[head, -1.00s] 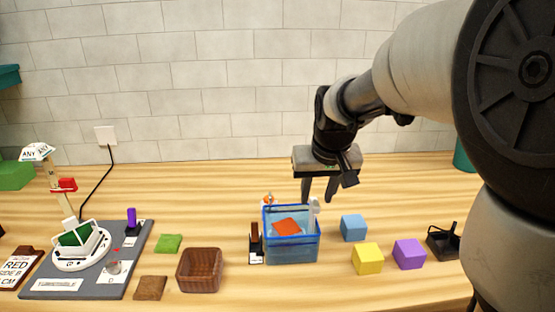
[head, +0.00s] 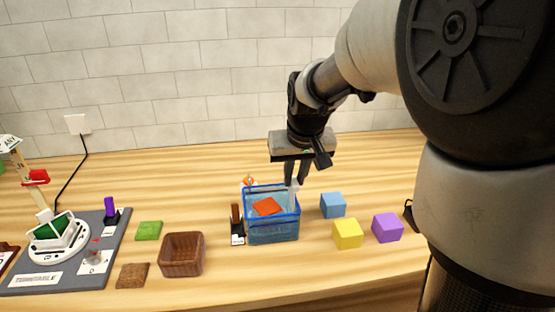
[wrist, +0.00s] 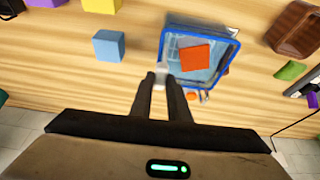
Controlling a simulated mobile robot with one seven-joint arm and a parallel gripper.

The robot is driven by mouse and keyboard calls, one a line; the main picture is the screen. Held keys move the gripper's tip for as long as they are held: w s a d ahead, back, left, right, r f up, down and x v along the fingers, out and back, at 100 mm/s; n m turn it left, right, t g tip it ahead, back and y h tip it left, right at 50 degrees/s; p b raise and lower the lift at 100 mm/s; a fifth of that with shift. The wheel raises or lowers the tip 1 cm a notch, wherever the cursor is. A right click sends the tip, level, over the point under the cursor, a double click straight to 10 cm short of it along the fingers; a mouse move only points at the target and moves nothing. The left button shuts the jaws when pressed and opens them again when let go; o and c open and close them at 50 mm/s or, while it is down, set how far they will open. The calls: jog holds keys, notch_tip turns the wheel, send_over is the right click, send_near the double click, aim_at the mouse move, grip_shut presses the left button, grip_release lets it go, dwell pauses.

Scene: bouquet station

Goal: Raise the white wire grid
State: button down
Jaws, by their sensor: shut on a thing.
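The blue-rimmed clear tub (head: 272,235) stands on the table, with an orange-red square piece (head: 267,206) inside it. A pale upright handle (head: 293,198) rises at the tub's right rim; it seems to belong to the white wire grid, whose mesh I cannot make out. My gripper (head: 295,182) is over that rim, pointing down, with its fingers shut on the pale handle. In the wrist view the fingertips (wrist: 162,74) meet at the pale handle (wrist: 163,67), beside the orange-red piece (wrist: 195,57). The fingers partly hide the handle.
Blue (head: 333,205), yellow (head: 347,234) and purple (head: 387,228) cubes stand right of the tub. A dark upright holder (head: 237,229) is close on its left, with a brown basket (head: 182,255) beyond. A turntable board (head: 95,268) lies far left.

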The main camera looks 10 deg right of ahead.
notch_tip(320, 180, up, 8)
jog(key=p, duration=0.5)
jog(key=shift+w, duration=0.15)
jog(key=c, duration=1.9)
grip_release()
jog(key=shift+o, duration=1.1)
jog(key=shift+f, duration=0.1)
